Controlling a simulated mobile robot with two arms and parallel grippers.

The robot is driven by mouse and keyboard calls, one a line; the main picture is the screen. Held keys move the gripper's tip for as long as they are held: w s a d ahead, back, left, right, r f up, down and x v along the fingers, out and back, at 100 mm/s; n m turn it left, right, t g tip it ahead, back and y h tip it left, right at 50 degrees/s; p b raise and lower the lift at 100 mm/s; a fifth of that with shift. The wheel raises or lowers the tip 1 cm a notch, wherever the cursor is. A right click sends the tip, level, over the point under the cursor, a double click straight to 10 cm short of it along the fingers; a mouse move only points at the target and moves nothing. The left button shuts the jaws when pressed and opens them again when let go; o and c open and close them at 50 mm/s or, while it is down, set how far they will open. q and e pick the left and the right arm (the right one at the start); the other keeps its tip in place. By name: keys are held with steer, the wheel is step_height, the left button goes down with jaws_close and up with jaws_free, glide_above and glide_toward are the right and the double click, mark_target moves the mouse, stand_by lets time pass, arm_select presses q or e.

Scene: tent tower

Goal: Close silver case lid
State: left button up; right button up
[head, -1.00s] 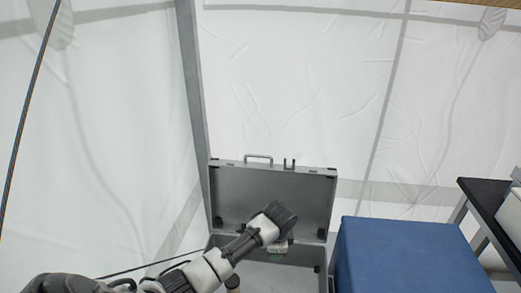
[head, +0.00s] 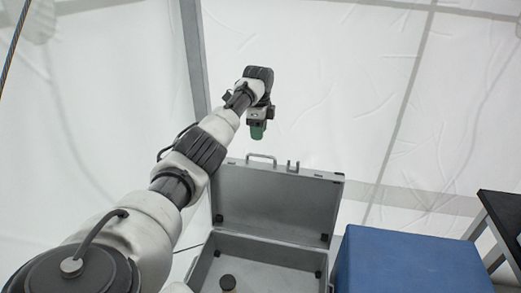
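The silver case (head: 262,248) stands open at the lower middle of the head view. Its lid (head: 275,200) is raised upright at the back, with a handle (head: 262,157) and a latch on its top edge. My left gripper (head: 258,130) hangs above the lid's top edge, apart from it, pointing down. A green piece shows at its tip. I cannot tell whether this is the fingertips or something held, nor whether the gripper is open or shut. My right gripper is out of view.
A blue box (head: 412,262) stands close to the case's right. A black-topped table (head: 505,218) is at the right edge. White tent walls (head: 320,90) rise behind.

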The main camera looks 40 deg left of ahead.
arm_select(q)
steer(key=f, duration=0.8)
steer(key=shift+w+f+p, duration=0.2)
steer(key=shift+f+p, duration=0.05)
steer(key=shift+p, duration=0.1)
jaws_close()
